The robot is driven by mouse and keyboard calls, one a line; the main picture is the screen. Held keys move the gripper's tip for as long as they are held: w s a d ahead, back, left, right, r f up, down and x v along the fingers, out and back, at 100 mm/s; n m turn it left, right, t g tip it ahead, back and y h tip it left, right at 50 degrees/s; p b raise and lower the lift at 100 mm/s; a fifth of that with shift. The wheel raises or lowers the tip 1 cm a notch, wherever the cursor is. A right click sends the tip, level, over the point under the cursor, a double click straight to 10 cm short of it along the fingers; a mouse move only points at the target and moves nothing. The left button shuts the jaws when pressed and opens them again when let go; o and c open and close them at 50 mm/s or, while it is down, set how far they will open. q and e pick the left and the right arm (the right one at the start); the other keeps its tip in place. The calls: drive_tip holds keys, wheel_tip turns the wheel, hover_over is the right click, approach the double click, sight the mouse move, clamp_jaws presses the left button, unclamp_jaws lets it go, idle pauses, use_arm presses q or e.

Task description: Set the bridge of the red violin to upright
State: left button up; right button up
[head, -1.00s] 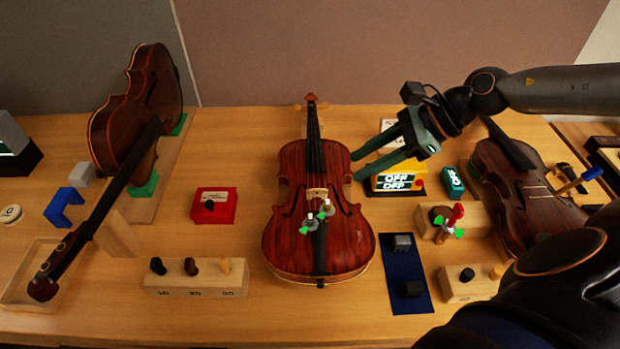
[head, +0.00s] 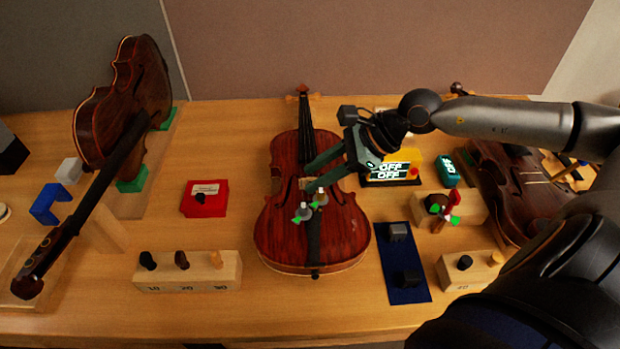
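The red violin (head: 345,225) lies face up in the middle of the bench, its neck pointing to the back. Its pale bridge (head: 306,183) shows in part at the middle of the body; its tilt is hard to make out. My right gripper (head: 308,178) reaches in from the right over the violin, with its two green fingers apart. The fingertips are right at the bridge and cover part of it; I cannot tell whether they touch it. My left gripper is not in view.
Two small metal fine tuners (head: 311,205) with green marks sit just in front of the bridge. A red box (head: 204,198) and a numbered peg block (head: 188,271) stand left.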

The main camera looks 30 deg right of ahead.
drive_tip(key=shift+x, duration=0.95)
clamp_jaws()
